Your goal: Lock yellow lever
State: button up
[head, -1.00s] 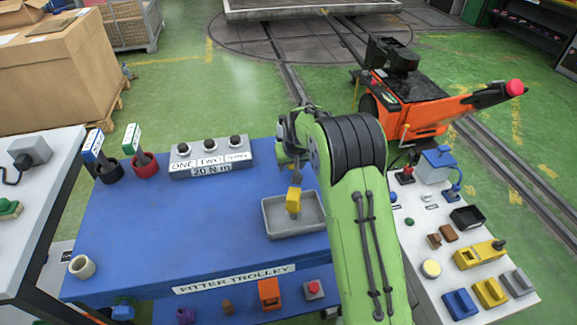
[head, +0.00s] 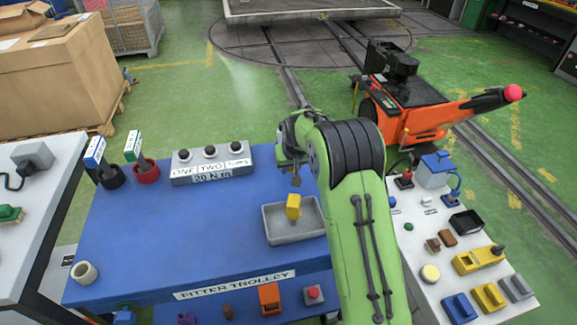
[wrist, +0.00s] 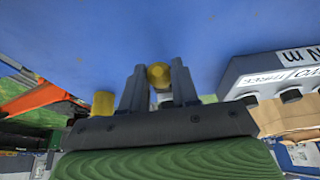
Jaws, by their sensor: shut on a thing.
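My gripper (head: 296,186) points down over the grey tray (head: 272,238) on the blue trolley. It is shut on a small yellow piece (head: 293,206), which hangs above or inside the tray; I cannot tell whether it touches the bottom. In the wrist view the yellow piece (wrist: 158,75) shows between the two fingers (wrist: 157,88). Another yellow part (wrist: 103,103) shows left of the fingers there. A yellow block with a dark knob (head: 478,260) stands on the white table at right. I cannot tell which yellow thing is the lever.
A grey button box (head: 210,177) and two cups with upright tools (head: 147,172) stand at the trolley's back. A white ring (head: 84,272) sits front left. The white table (head: 420,215) at right is crowded. An orange cart (head: 420,118) stands behind. The trolley's left middle is clear.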

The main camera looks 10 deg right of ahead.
jog(key=shift+w+r, duration=0.1)
jog(key=shift+r, duration=0.15)
jog(key=shift+w+r+p, duration=0.35)
jog(key=shift+r+p, duration=0.3)
jog(key=shift+p, duration=0.05)
jog(key=shift+w+r+p, duration=0.4)
jog(key=shift+r+p, duration=0.25)
jog(key=shift+p, duration=0.15)
jog(key=shift+w, duration=0.1)
jog(key=shift+r, duration=0.1)
jog(key=shift+w+r+p, duration=0.35)
jog(key=shift+r+p, duration=0.05)
jog(key=shift+p, duration=0.3)
jog(key=shift+w, duration=0.25)
jog(key=shift+r, duration=0.1)
